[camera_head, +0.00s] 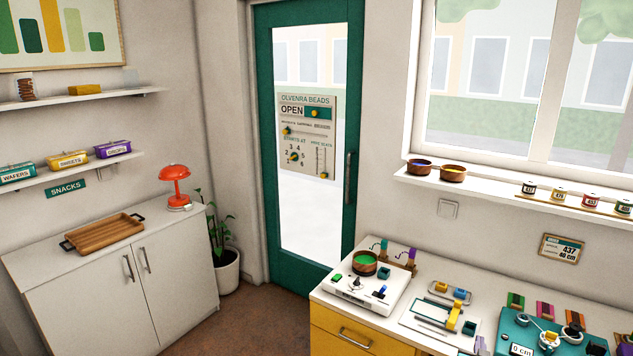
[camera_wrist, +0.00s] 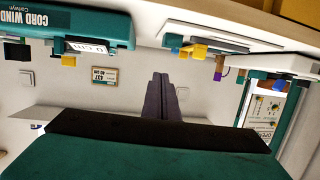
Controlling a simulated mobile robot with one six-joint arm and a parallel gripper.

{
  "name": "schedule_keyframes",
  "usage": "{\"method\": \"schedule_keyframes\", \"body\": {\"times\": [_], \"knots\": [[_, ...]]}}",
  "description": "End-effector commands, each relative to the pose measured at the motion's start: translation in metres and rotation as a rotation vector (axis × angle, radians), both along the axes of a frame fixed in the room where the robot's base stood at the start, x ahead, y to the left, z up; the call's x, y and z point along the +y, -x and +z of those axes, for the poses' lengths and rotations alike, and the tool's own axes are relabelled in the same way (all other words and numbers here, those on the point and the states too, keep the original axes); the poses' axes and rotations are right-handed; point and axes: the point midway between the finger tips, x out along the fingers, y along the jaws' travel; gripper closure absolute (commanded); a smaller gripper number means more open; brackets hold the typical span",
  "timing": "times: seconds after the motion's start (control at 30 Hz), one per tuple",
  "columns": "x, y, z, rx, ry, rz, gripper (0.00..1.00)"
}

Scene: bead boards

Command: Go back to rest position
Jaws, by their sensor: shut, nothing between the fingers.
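My gripper (camera_wrist: 163,97) shows in the wrist view as two dark fingers pressed together at the middle, with nothing between them. They point toward the wall and are apart from the things on the counter.
A white device with a green-filled bowl (camera_head: 365,263) and a white board with a yellow slider (camera_head: 453,316) stand on the yellow-fronted counter (camera_head: 325,297). A window sill (camera_head: 480,190) holds bowls and spools. The door (camera_head: 355,100) is shut. Brown floor (camera_head: 260,325) is clear between the cabinet (camera_head: 95,290) and counter.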

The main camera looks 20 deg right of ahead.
Motion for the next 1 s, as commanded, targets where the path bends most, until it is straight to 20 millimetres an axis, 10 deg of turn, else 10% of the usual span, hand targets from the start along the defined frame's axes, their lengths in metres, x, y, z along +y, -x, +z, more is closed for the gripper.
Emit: {"method": "schedule_keyframes", "body": {"times": [0.5,1.0], "knots": [[0.153,-0.111,-0.092,0.055,-0.081,0.254,1.00],[0.307,-0.139,-0.213,0.269,-0.232,0.407,1.00]]}}
